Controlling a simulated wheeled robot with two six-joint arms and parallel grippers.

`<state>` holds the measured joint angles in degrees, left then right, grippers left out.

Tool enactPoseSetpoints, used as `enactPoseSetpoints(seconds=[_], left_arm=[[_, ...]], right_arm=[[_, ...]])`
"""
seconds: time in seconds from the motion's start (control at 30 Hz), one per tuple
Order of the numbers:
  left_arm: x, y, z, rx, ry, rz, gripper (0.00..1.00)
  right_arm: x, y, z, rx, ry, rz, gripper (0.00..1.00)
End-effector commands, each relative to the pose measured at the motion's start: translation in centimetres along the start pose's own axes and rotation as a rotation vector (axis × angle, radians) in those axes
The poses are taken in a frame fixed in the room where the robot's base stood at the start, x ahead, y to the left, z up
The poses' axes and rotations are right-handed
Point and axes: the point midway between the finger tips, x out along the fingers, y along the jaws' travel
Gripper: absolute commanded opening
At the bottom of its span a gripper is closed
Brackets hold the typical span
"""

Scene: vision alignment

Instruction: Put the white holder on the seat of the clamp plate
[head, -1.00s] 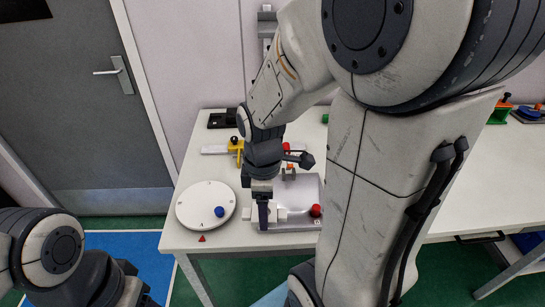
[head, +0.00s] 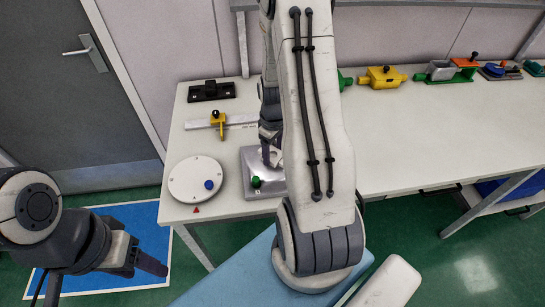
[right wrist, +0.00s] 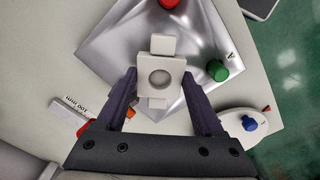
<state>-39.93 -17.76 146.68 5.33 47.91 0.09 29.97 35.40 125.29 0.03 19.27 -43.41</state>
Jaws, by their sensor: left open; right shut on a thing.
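The clamp plate is a silver metal plate (head: 249,160) near the front left of the table; it also shows in the right wrist view (right wrist: 112,42). It carries a green knob (right wrist: 217,70) and a red knob (right wrist: 169,2). My right gripper (head: 270,148) is over the plate, mostly hidden by my arm in the head view. In the right wrist view my right gripper (right wrist: 160,88) is shut on the white holder (right wrist: 160,98), a pale block with a round hole. The holder covers the plate's middle; I cannot tell whether they touch. My left gripper (head: 102,275) is open and empty, left of the table.
A white round dial (head: 192,186) with a blue knob stands left of the plate. A yellow clamp on a rail (head: 218,122) and a black block (head: 211,91) lie behind. Several coloured fixtures line the table's back right. The table's right part is clear.

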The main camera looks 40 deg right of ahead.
Motion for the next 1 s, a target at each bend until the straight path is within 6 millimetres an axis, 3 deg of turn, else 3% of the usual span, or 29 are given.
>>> enactPoseSetpoints(seconds=[0.2,0.63,0.67,0.7,0.73,1.0], left_arm=[[-0.6,0.0,0.0,0.0,0.0,0.0,0.58],[-0.2,0.0,0.0,0.0,0.0,0.0,0.58],[-0.3,0.0,0.0,0.0,0.0,0.0,0.58],[-0.3,0.0,0.0,0.0,0.0,0.0,0.58],[-0.3,0.0,0.0,0.0,0.0,0.0,0.58],[-0.4,0.0,0.0,0.0,0.0,0.0,0.58]], right_arm=[[2.9,-0.1,0.0,-0.001,-0.002,-0.002,0.11],[3.6,0.0,0.0,-0.001,0.0,0.0,0.11],[3.5,0.0,0.0,-0.001,0.0,0.0,0.77],[3.5,0.0,0.0,-0.001,0.0,0.0,0.93],[3.5,0.0,0.0,-0.001,0.0,0.0,0.99],[3.4,0.0,0.0,-0.001,0.0,0.0,0.99]])
